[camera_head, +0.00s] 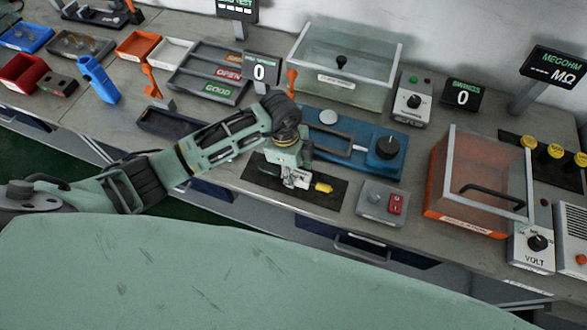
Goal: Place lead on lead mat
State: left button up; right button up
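A dark mat (322,202), which looks like the lead mat, lies near the front edge of the bench. A small yellow piece (323,187), perhaps an end of the lead, shows over the mat's right half. My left gripper (291,181) points down over the middle of the mat, just left of the yellow piece. Its fingers are small and mixed with a white-labelled part there, so I cannot tell whether they are closed on the lead. The gripper hides part of the mat. My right gripper is not in view.
A blue fixture (372,137) with a black knob stands behind the mat. A grey switch box (381,203) sits to its right. A clear-lidded orange box (463,214) stands further right. A sorting tray (212,94) and a blue holder (98,79) are at the left.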

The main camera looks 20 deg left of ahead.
pick_arm(q)
jog(key=shift+r, duration=0.2)
notch_tip(320, 180, up, 12)
jog(key=a+b, duration=0.1)
jog(key=b, duration=0.1)
jog(key=shift+a, duration=0.25)
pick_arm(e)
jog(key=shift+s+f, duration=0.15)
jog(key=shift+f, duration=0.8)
pick_arm(q)
jog(key=shift+f, duration=0.1)
